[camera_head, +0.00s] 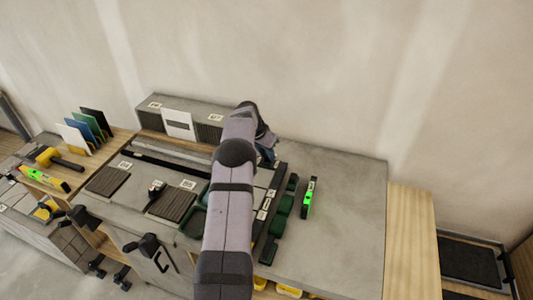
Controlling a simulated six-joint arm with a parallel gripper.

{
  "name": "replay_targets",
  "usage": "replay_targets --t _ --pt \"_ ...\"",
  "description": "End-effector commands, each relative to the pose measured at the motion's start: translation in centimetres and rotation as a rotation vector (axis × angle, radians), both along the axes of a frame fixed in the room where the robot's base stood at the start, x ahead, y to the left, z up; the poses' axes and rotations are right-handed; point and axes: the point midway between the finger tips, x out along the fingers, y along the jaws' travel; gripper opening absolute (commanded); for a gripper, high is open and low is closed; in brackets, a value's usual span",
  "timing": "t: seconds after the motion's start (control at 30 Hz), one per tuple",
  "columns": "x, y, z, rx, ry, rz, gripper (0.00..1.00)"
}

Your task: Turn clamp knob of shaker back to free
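My arm reaches up through the middle of the view and hides part of the bench behind it. My gripper (267,150) is at the arm's far end, over the back of the grey bench, right of the raised back block. It is small and dark, and its fingers cannot be made out. I cannot tell for certain which thing is the shaker. A small black device (156,189) sits by a dark ribbed pad. Black knobs show at the bench's front, one at the left (80,217) and one nearer the middle (148,246). Their turn positions cannot be read.
The grey bench top (350,200) is clear at right, beyond a green-lit level (308,197) and dark green blocks (278,226). A yellow mallet (56,159), a yellow-green level (44,179) and upright coloured sheets (84,131) are at left. A raised grey block (158,103) stands behind.

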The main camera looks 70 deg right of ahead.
Motion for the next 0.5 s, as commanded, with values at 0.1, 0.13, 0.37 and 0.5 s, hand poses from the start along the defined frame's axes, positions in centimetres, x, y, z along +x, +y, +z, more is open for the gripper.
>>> replay_targets --t 0.1,0.13,0.37,0.5 --pt "0.01 0.01 0.03 0.0 0.0 0.0 0.02" --pt "0.0 0.01 0.03 0.0 0.0 0.0 0.02" --pt "-0.04 0.01 0.02 0.0 0.0 0.026 0.02" --pt "-0.09 0.03 -0.02 0.0 -0.001 0.077 0.02"
